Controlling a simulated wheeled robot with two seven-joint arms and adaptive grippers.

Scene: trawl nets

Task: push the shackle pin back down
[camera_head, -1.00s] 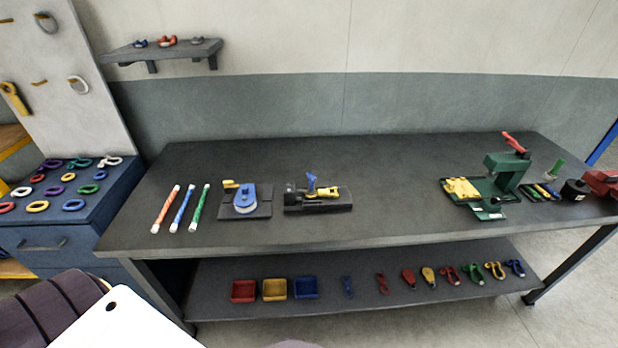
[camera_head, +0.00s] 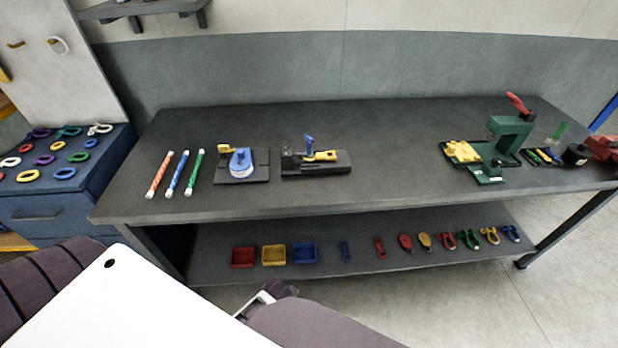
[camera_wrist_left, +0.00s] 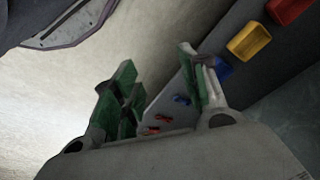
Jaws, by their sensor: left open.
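Two small fixtures stand on the dark workbench (camera_head: 400,130). One is a dark plate with a blue shackle-like piece (camera_head: 240,163) and a yellow part (camera_head: 225,149). To its right is a dark fixture (camera_head: 332,168) with a yellow piece (camera_head: 322,156) and an upright blue part (camera_head: 308,143). I cannot tell which part is the shackle pin. My left gripper (camera_wrist_left: 160,85) is open and empty in the left wrist view, its fingers spread apart, well away from both fixtures. My right gripper is not in view.
Striped rods (camera_head: 178,173) lie left of the fixtures. A green press (camera_head: 508,138) stands at the right. The lower shelf holds red, yellow and blue trays (camera_head: 274,255) and several shackles and hooks. The bench middle is clear.

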